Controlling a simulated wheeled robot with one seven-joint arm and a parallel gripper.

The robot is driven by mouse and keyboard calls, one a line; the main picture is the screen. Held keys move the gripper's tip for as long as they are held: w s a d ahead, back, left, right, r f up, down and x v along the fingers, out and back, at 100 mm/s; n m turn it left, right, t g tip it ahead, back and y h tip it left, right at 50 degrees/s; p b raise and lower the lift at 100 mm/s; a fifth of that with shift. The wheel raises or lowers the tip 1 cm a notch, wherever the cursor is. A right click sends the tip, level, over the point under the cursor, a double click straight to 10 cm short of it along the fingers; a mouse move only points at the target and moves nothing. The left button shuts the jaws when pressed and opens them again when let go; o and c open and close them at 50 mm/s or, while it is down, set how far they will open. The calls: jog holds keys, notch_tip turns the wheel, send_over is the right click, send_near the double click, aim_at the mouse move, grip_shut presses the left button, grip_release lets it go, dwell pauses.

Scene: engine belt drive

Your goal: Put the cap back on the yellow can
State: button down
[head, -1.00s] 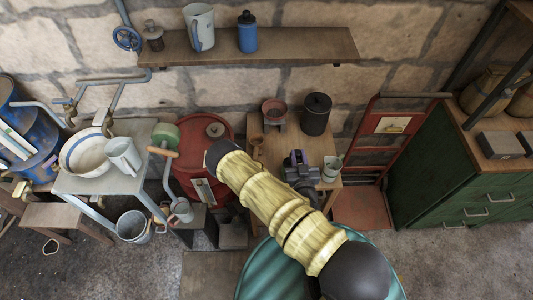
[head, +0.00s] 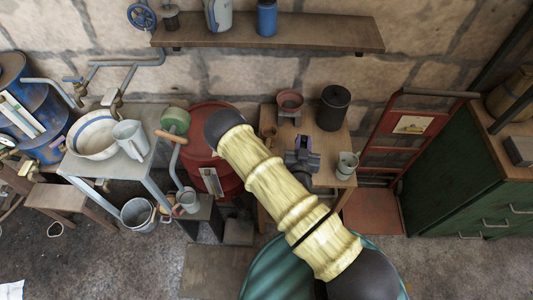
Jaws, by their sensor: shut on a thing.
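My gripper (head: 304,145), small and dark in the head view, shows past my yellow arm, over the small wooden table. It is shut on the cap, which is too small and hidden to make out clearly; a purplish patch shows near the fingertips. I cannot make out the yellow can; it may be hidden behind my arm or out of view.
The wooden table (head: 338,140) bears a black canister (head: 333,108), a reddish pot (head: 290,105) and a small cup (head: 346,165). A red drum (head: 205,150) stands to its left, a red hand truck (head: 405,135) and green cabinet (head: 455,180) to its right.

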jog(key=a+f+m+g+h+b, duration=0.2)
jog(key=a+h+b, duration=0.4)
jog(key=a+b, duration=0.6)
jog(key=f+m+b, duration=0.1)
jog(key=m+b, duration=0.1)
jog(key=b, duration=0.3)
jog(key=shift+a+m+h+b, duration=0.2)
jog(key=shift+m+h+b, duration=0.1)
jog(key=shift+b, duration=0.1)
jog(key=shift+f, duration=0.1)
jog(key=shift+f+b, duration=1.95)
jog(key=shift+f, duration=0.55)
jog(key=shift+s+f+b, duration=0.1)
jog(key=shift+f+b, duration=0.35)
jog(key=shift+f, duration=0.25)
jog(key=c, duration=1.2)
grip_release()
